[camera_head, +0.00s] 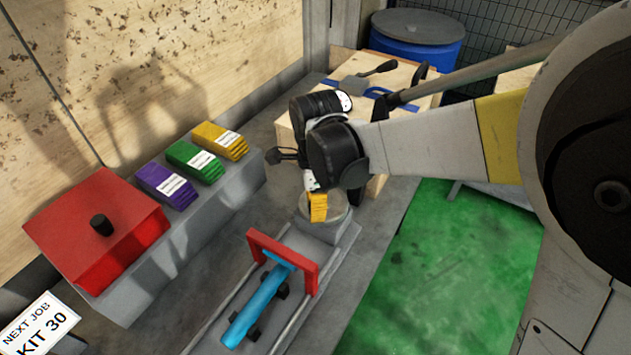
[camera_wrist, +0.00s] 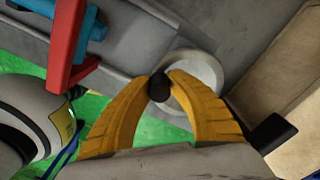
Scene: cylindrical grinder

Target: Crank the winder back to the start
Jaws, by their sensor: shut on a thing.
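The winder is a pale round disc (camera_head: 331,226) at the far end of the grey grinder bed (camera_head: 225,318). It also shows in the wrist view (camera_wrist: 203,69), with a small black knob (camera_wrist: 159,88) near its edge. My gripper (camera_wrist: 159,86) has yellow ribbed fingers, and their tips are closed around the knob from both sides. In the head view my gripper (camera_head: 318,208) reaches down over the disc, and the knob is hidden. A blue cylinder (camera_head: 258,300) lies on the bed, passing under a red frame (camera_head: 290,260) close to the winder.
A red box (camera_head: 95,225) and purple (camera_head: 166,185), green (camera_head: 194,160) and yellow (camera_head: 220,140) labelled stacks stand on a grey ledge at left. A wooden crate (camera_head: 375,185) is close behind my gripper. Green floor (camera_head: 440,270) at right is clear.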

